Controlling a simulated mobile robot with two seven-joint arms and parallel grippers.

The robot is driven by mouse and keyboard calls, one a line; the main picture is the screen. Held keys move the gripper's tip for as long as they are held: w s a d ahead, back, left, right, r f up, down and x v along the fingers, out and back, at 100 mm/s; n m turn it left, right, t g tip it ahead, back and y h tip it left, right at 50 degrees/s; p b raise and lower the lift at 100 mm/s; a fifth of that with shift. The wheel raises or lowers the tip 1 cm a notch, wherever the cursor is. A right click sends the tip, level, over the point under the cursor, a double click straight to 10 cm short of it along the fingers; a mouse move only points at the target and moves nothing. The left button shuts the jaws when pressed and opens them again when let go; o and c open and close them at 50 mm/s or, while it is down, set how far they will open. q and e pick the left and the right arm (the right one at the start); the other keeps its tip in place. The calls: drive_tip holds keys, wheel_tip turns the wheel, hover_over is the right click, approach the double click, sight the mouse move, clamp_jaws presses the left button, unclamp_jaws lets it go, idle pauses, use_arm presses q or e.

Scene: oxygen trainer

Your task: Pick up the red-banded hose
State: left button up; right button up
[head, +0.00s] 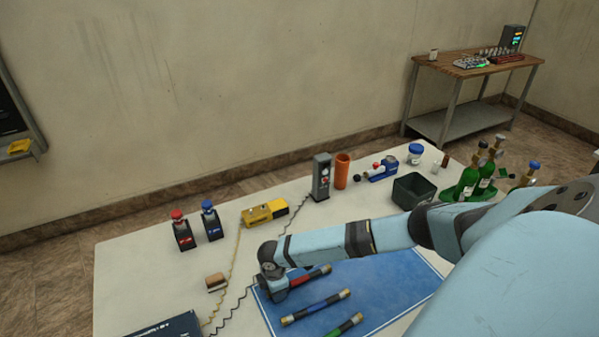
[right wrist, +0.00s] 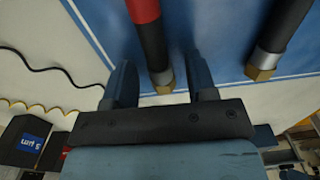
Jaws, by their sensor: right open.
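The red-banded hose (head: 316,272) is a short black hose with a brass end, lying on the blue mat (head: 385,287). My right gripper (head: 281,288) is over its left part, hiding that end in the head view. In the right wrist view, the open right gripper (right wrist: 163,88) has one finger on each side of the hose's black part and brass end (right wrist: 160,75). The red band (right wrist: 143,10) is at the top edge. I cannot tell how far the fingertips are above the mat. My left gripper is out of view.
A blue-banded hose (head: 316,307) and a green-banded hose (head: 342,327) lie close by on the mat. A black coiled cord (head: 230,310) runs left of it. A yellow device (head: 265,212), grey stand (head: 321,177) and dark bin (head: 413,190) stand behind. Green bottles (head: 467,183) are at right.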

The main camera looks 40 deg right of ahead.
drive_tip(key=shift+c, duration=0.5)
clamp_jaws()
